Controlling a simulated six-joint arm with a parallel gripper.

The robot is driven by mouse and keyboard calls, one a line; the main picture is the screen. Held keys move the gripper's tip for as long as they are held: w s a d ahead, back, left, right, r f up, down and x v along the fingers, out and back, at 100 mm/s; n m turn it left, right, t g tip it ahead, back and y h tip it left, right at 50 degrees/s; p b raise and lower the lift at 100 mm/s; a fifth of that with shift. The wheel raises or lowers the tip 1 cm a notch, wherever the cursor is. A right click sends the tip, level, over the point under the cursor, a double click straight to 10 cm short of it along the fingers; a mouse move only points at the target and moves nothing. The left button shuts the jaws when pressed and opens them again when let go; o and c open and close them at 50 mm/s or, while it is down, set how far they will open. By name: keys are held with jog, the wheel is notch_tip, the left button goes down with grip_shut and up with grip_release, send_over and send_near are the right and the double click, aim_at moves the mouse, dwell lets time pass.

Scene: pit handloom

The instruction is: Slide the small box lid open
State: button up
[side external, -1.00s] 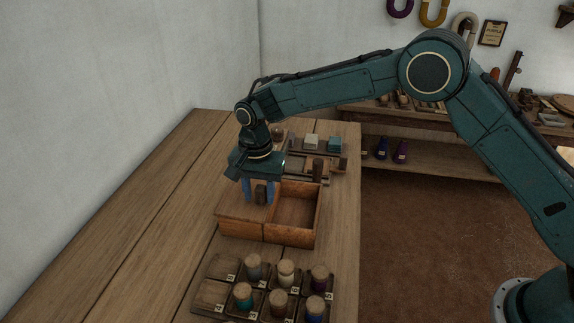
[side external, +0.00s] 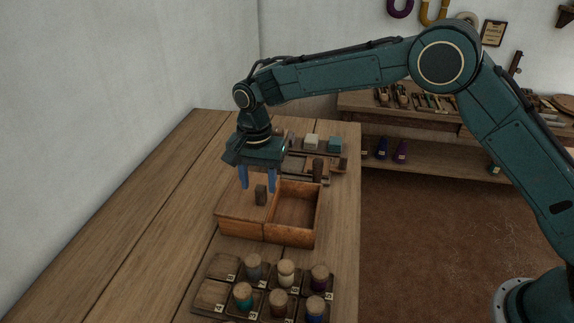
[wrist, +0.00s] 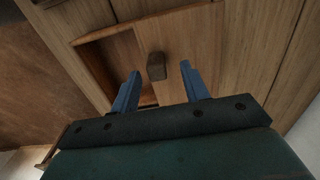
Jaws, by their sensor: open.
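The small wooden box (side external: 292,241) stands on the table. Its right part is open and looks empty inside. The lid (side external: 238,205) covers the left part and carries a dark upright knob (side external: 261,194). My gripper (side external: 258,188) is above the lid, open and empty, with its blue fingers apart over the knob. In the wrist view the knob (wrist: 156,66) on the lid (wrist: 195,45) lies beyond and between the two fingertips (wrist: 160,70), and the fingers do not touch it. Part of the open compartment shows on the left there.
A tray of several corked jars (side external: 286,273) stands in front of the box. Behind the box are small trays with blocks (side external: 312,142) and a dark upright peg (side external: 318,170). The table's left side (side external: 150,200) is clear.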

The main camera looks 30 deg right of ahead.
jog(key=shift+r, duration=1.5)
jog(key=shift+r, duration=0.1)
jog(key=shift+s+d+r, duration=0.1)
jog(key=shift+d+r, duration=0.1)
jog(key=s+d+r+n+t, duration=0.3)
jog(key=s+d+r+n, duration=0.1)
jog(key=s+d+r, duration=1.1)
jog(key=s+d+n+t, duration=0.1)
jog(key=s+d, duration=0.3)
jog(key=s, duration=0.6)
jog(key=s+d+n+t, duration=0.1)
jog(key=s+d+n, duration=0.3)
jog(key=s, duration=0.6)
jog(key=shift+s+f+t, duration=0.15)
jog(key=shift+f+t, duration=0.15)
jog(key=shift+f, duration=0.05)
